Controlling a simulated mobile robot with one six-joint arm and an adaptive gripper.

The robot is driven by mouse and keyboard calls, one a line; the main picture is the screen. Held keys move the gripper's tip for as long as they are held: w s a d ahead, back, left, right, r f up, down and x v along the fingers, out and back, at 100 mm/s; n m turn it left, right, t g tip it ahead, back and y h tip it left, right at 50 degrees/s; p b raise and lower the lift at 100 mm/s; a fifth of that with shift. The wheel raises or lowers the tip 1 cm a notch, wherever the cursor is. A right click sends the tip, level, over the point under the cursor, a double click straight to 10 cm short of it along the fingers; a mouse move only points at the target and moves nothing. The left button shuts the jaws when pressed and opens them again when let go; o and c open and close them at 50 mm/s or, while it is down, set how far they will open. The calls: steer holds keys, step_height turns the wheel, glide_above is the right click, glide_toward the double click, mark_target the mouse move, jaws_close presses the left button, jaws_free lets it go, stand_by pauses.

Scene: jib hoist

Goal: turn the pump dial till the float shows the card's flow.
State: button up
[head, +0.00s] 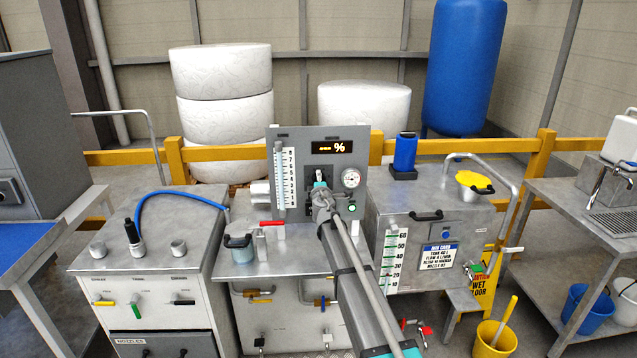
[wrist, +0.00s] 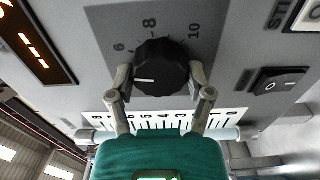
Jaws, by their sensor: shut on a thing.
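The pump dial (wrist: 161,68) is a black ribbed knob on the grey panel (head: 257,150). Its white line points left in the wrist view, below the printed 6; the 8 and 10 stand above the knob. My gripper (wrist: 162,84) is shut on the dial, one finger on each side; in the head view my gripper (head: 320,186) hides most of it. The flow tube with its white scale (head: 281,178) is upright at the panel's left. I cannot make out the float. The run card (head: 440,256) on the tank at right appears to read flow 4 L/min.
A round gauge (head: 351,179) and green light (head: 352,208) sit right of my gripper. A black rocker switch (wrist: 278,83) is beside the dial. A red-handled valve (head: 271,223) stands below the tube.

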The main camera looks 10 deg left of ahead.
steer(key=o, duration=1.1)
steer(key=shift+o, duration=0.2)
steer(key=v, duration=1.2)
